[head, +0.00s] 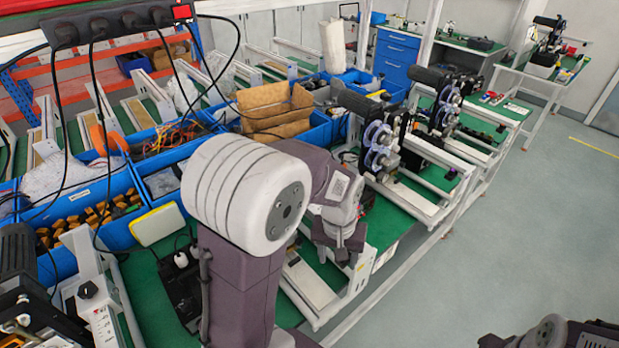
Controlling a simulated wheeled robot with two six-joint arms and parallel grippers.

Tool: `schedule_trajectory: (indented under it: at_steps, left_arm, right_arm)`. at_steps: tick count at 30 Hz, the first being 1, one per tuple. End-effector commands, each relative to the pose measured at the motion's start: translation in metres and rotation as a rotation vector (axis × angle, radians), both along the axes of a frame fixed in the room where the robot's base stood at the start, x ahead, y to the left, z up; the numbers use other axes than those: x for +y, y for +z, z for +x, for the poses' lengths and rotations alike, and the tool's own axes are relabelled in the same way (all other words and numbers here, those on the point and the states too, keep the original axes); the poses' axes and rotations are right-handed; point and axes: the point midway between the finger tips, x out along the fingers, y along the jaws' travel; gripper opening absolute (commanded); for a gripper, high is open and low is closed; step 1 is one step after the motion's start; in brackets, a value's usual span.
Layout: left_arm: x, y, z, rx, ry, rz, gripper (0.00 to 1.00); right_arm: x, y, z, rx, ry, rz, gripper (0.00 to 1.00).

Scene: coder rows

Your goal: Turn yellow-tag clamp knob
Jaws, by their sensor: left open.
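My left arm rises from the bottom middle, and its gripper (342,247) points down over the front edge of the green bench, near a white rail frame (318,290). It is open, and I see nothing held between its fingers. A coder (378,148) with purple-blue reels stands just behind and to the right of it, and a second coder (446,110) stands farther back. I cannot make out a yellow tag or its clamp knob on either coder. My arm hides part of the bench. Only a bit of my right arm shows at the bottom right.
Blue bins (118,232) with parts and a bin with brown cardboard (280,110) line the bench's back. A pad with a yellow edge (157,226) and a black device (181,285) lie left of my arm. Dark cables hang at the upper left. The grey floor (500,240) is clear.

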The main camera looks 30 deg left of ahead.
Motion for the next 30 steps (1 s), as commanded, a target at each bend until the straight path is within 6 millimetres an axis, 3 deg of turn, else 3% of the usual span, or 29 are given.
schedule_trajectory:
  at_steps: [11,14,17,19,21,24,27,30]
  left_arm:
    - [0.038,0.068,0.091,0.000,0.311,-0.014,0.56]
    - [0.064,0.091,0.123,0.001,0.434,-0.017,0.56]
    - [0.109,0.116,0.157,0.007,0.594,-0.020,0.56]
    - [0.148,0.126,0.173,0.016,0.712,-0.021,0.56]
    - [0.188,0.127,0.179,0.033,0.815,-0.022,0.56]
    - [0.229,0.116,0.172,0.063,0.912,-0.023,0.56]
    - [0.247,0.104,0.166,0.079,0.953,-0.025,0.56]
    - [0.251,0.099,0.164,0.081,0.961,-0.025,0.56]
  right_arm:
    - [0.000,0.035,0.000,0.000,0.000,0.000,0.56]
    - [0.000,0.053,0.000,0.000,0.000,0.000,0.56]
    - [0.000,0.082,0.000,0.000,0.000,0.000,0.56]
    - [0.000,0.105,0.000,0.000,0.000,0.000,0.56]
    - [0.000,0.126,0.000,0.000,0.000,0.000,0.56]
    - [0.000,0.144,0.000,0.000,0.000,0.000,0.56]
    - [0.000,0.149,0.000,0.000,0.000,0.000,0.56]
    - [0.000,0.146,0.000,0.000,0.000,0.000,0.56]
